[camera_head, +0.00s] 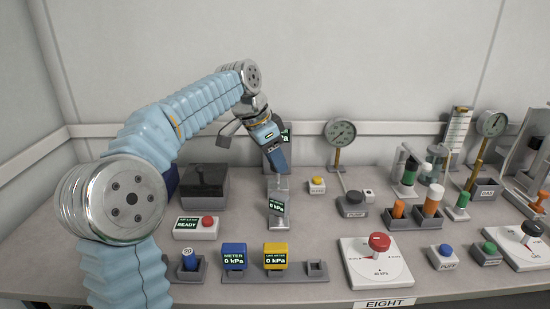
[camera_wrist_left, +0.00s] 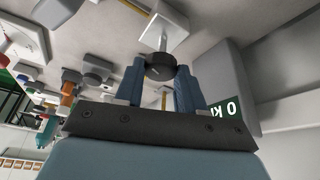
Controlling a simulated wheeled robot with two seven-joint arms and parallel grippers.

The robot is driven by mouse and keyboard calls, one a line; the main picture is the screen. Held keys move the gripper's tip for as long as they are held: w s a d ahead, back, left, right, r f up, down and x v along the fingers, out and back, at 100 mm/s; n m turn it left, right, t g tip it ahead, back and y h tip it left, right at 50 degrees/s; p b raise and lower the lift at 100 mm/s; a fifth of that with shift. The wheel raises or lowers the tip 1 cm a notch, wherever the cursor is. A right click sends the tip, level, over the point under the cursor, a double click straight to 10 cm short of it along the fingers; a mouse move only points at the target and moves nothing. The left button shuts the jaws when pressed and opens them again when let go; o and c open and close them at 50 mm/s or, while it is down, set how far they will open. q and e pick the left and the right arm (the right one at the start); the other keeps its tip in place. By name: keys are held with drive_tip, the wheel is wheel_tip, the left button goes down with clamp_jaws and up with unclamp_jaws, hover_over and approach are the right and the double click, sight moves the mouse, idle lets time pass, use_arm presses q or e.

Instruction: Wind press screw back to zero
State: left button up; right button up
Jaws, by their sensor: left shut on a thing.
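My left gripper (camera_head: 277,163) reaches down at the back middle of the bench. In the left wrist view its two blue fingers (camera_wrist_left: 160,85) are closed on a dark round knob (camera_wrist_left: 160,67), which I take to be the press screw's. A pale square plate (camera_wrist_left: 163,30) on a post lies beyond the knob. In the head view the gripper hides the knob. A small tilted display reading 0 kPa (camera_head: 277,205) stands just in front of the gripper. Another display (camera_head: 286,135), partly hidden, shows behind the gripper. My right gripper is out of view.
A dark-lidded box (camera_head: 207,182) and a READY box with a red button (camera_head: 197,228) stand left. Blue (camera_head: 233,257) and yellow (camera_head: 275,256) meters, both reading 0 kPa, stand in front. A red-knobbed dial plate (camera_head: 378,262) and a gauge (camera_head: 340,133) are to the right.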

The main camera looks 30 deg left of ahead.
use_arm(q)
drive_tip(key=shift+s+d+n+t+y, duration=0.15)
drive_tip(key=shift+n+y, duration=0.25)
drive_tip(key=shift+n, duration=0.7)
drive_tip(key=shift+w+n+t+y, duration=0.15)
drive_tip(key=shift+n+y, duration=0.25)
drive_tip(key=shift+n, duration=0.7)
drive_tip(key=shift+s, duration=0.1)
drive_tip(key=o, duration=1)
drive_tip(key=shift+o, duration=0.2)
drive_tip(key=shift+r, duration=0.1)
drive_tip(key=p+v, duration=0.2)
drive_tip(key=v, duration=1.1)
drive_tip(key=shift+s+r, duration=0.2)
